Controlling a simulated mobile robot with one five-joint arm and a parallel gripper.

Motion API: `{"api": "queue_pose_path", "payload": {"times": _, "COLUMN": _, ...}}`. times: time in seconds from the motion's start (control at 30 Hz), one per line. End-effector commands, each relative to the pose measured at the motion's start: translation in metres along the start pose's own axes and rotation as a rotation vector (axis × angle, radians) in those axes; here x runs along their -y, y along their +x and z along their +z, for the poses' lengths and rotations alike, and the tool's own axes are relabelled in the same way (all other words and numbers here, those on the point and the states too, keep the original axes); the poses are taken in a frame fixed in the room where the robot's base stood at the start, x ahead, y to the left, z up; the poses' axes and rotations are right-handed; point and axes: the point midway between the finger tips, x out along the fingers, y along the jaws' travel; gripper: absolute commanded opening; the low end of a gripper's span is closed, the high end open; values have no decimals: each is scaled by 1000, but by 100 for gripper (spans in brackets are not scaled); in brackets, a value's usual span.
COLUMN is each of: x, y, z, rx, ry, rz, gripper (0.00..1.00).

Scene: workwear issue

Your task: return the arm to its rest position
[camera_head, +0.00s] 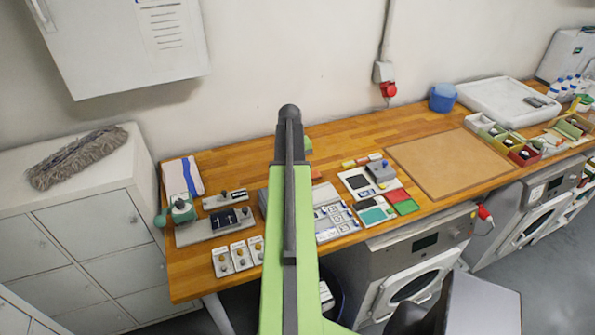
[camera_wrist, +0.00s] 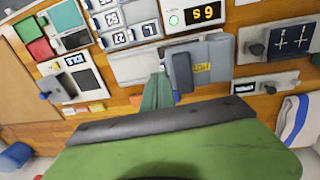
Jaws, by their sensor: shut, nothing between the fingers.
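My arm stretches up the middle of the head view. My gripper (camera_head: 289,113) is at its dark far end, seen edge-on over the back of the wooden bench (camera_head: 235,175). It is shut with nothing in it, and no object hangs from it. In the wrist view my own green and dark parts fill the bottom. Above them a grey device (camera_wrist: 205,60) with a yellow label and a lit display (camera_wrist: 206,13) shows on the bench. My arm hides part of the middle of the bench in the head view.
Left of my arm are a green-knobbed fixture (camera_head: 182,208) and small switch cards (camera_head: 240,255). Right are coloured pads (camera_head: 376,215), a bare brown mat (camera_head: 450,162), a blue tub (camera_head: 442,97) and a white tray (camera_head: 505,100). A wall cabinet (camera_head: 130,45) hangs upper left.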

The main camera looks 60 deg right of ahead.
Motion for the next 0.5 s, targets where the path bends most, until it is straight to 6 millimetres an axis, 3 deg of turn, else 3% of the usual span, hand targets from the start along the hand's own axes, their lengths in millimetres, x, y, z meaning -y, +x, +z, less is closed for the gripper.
{"api": "queue_pose_path", "payload": {"times": 0.03, "x": -3, "y": -25, "z": 0, "rx": 0, "ry": 0, "rz": 0, "gripper": 0}}
{"api": "queue_pose_path", "payload": {"times": 0.2, "x": -8, "y": -58, "z": 0, "rx": 0, "ry": 1, "rz": 0, "gripper": 0}}
{"api": "queue_pose_path", "payload": {"times": 0.33, "x": -9, "y": -68, "z": 0, "rx": 0, "ry": 0, "rz": 0, "gripper": 0}}
{"api": "queue_pose_path", "payload": {"times": 0.5, "x": -8, "y": -66, "z": 0, "rx": 0, "ry": 0, "rz": 0, "gripper": 0}}
